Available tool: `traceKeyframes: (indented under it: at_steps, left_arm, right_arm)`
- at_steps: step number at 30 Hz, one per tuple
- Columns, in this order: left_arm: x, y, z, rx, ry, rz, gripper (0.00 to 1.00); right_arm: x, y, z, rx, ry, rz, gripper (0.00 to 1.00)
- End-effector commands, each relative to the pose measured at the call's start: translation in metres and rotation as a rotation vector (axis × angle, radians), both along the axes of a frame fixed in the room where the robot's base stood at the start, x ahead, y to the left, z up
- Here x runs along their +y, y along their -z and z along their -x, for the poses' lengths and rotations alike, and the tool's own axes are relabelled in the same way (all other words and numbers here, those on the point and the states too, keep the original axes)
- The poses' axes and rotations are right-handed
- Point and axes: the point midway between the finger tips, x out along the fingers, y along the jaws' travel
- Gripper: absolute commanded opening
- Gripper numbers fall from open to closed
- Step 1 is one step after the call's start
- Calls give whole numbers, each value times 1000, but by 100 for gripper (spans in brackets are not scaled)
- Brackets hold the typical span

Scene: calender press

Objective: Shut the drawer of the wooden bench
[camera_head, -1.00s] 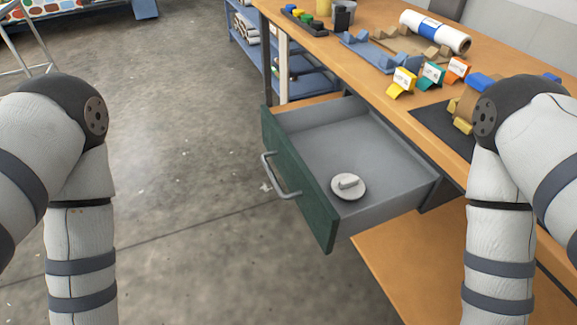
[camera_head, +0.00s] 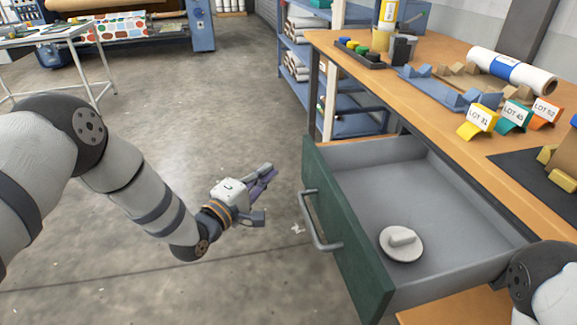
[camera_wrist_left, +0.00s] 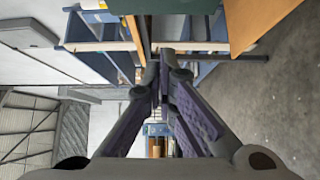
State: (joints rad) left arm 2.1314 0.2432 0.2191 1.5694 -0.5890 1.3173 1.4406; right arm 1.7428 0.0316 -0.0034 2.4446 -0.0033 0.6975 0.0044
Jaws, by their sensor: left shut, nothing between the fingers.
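The wooden bench (camera_head: 450,92) stands at the right of the head view. Its drawer is pulled well out, with a green front (camera_head: 345,235), a grey metal handle (camera_head: 318,225) and a grey inside. A round pale disc with a raised grip (camera_head: 401,243) lies on the drawer floor. My left gripper (camera_head: 268,192) is left of the drawer front, apart from the handle, with its fingers pointing right. In the left wrist view its fingertips (camera_wrist_left: 163,72) meet with nothing between them. My right gripper is out of view; only part of that arm shows at the lower right.
On the bench top are tented lot cards (camera_head: 515,117), a white roll (camera_head: 512,71), a blue rack (camera_head: 450,92) and a tray of coloured blocks (camera_head: 361,52). A blue shelf unit (camera_head: 300,45) stands behind the bench. The floor left of the drawer is clear.

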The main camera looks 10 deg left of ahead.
Motion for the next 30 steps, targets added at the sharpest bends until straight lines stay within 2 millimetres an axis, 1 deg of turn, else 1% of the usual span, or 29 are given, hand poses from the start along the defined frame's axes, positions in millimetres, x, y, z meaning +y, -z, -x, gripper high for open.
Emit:
traceKeyframes:
  at_steps: [1, 4, 6, 9, 14, 26, 30]
  left_arm:
    - [-5, 3, -10, 0, 1, 0, 0]
    - [-13, 3, -29, 2, 1, -1, 0]
    - [-26, 1, -32, 3, 4, 0, 0]
    - [-38, 0, -38, 1, 2, 0, 0]
    - [-47, 1, -41, 4, 0, -1, 0]
    - [-49, 2, -42, 4, 0, -1, 0]
    - [-59, 4, -46, 5, 0, 0, 0]
  right_arm:
    - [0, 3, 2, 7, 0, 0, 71]
    - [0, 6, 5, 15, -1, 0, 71]
    - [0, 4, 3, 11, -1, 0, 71]
    - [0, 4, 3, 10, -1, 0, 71]
    - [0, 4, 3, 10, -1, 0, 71]
    - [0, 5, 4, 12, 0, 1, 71]
    - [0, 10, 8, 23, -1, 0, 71]
